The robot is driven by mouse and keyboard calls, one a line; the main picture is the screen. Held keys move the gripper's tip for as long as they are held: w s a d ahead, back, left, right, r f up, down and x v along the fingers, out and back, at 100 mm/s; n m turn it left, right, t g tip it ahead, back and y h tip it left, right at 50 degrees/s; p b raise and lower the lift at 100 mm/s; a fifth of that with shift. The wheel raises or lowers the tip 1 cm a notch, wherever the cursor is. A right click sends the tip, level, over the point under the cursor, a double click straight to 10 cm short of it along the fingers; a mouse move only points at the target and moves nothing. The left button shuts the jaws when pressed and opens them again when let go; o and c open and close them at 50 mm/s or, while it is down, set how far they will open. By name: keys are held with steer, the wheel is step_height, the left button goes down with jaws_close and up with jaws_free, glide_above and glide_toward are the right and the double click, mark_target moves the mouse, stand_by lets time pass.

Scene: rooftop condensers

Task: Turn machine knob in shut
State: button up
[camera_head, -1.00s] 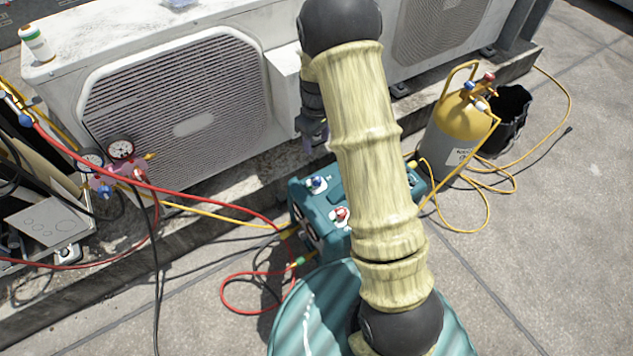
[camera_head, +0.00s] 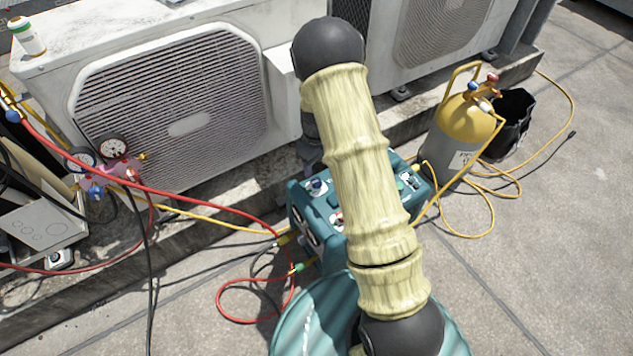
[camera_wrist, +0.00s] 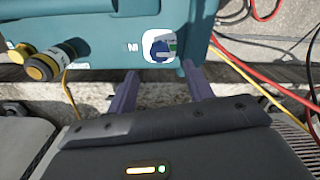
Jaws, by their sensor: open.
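The teal machine (camera_head: 305,222) stands on the ground, partly hidden behind my arm in the head view. A blue knob (camera_head: 317,186) on a white plate shows on its top left. In the wrist view the blue knob (camera_wrist: 159,50) is beside the lettering "IN", which appears upside down, on the teal panel (camera_wrist: 100,22). My gripper (camera_wrist: 160,84) is open, its two purple-grey fingers apart and pointing toward the panel. The knob lies between the finger directions, just beyond the tips. I see no contact. The fingers are hidden in the head view.
Yellow-and-black fittings (camera_wrist: 58,60) stick out of the machine in the wrist view. Red hoses (camera_head: 240,305) and yellow hoses run around it. A yellow-topped cylinder (camera_head: 462,125) stands at right. A condenser (camera_head: 175,110) is behind on a ledge. Open concrete lies at the lower right.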

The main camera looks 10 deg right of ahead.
mark_target(316, 181)
step_height(316, 181, down, 7)
steer(key=b, duration=0.2)
steer(key=shift+b, duration=0.35)
steer(key=c, duration=1)
